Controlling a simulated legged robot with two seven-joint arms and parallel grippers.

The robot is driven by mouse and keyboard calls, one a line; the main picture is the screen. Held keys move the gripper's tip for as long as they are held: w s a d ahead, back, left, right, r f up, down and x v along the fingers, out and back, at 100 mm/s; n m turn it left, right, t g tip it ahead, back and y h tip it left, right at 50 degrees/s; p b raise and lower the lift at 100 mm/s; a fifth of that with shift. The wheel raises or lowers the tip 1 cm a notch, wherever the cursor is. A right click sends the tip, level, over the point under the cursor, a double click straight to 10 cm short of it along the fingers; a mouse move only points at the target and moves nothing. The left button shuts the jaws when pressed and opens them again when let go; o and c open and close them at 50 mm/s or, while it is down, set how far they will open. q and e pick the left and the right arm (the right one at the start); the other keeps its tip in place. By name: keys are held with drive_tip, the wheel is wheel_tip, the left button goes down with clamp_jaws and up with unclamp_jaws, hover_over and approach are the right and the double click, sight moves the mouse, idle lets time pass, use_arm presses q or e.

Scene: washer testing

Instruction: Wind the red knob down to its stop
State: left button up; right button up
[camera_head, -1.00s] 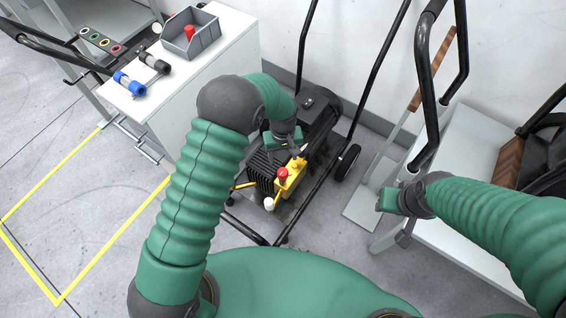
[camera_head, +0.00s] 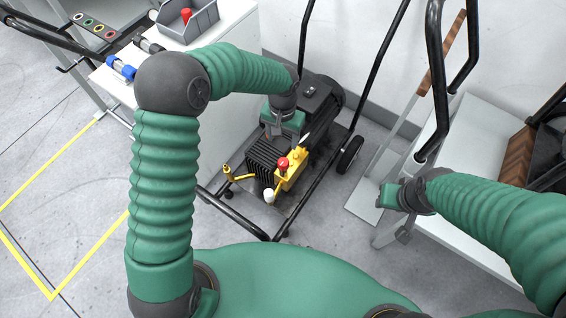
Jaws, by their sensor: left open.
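The red knob (camera_head: 283,162) sits on top of the yellow block (camera_head: 294,173) on the dark finned machine (camera_head: 262,158). The machine is on a black wheeled frame. My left gripper (camera_head: 277,135) is open and points down above the fins, just behind and slightly left of the knob in the picture. It looks apart from the knob, and I see nothing between its fingers. My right gripper (camera_head: 387,197) is over on the right, away from the machine, near the white bench. I cannot tell whether its jaws are open.
A white cabinet at the back left carries a grey bin (camera_head: 188,22) with a red piece inside and blue and black cylinders. The cart's black handle bars (camera_head: 376,60) rise behind the machine. A white bench (camera_head: 458,160) stands right. Floor at left, with yellow tape, is clear.

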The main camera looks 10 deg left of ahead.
sight(283, 162)
use_arm(q)
wheel_tip(283, 162, down, 16)
drive_tip(key=b, duration=0.5)
drive_tip(key=shift+s+f, duration=0.1)
clamp_jaws()
drive_tip(key=shift+d+r+n+p, duration=0.1)
drive_tip(key=shift+r+n+p, duration=0.15)
drive_tip(key=shift+n+p, duration=0.1)
drive_tip(key=shift+f, duration=0.25)
unclamp_jaws()
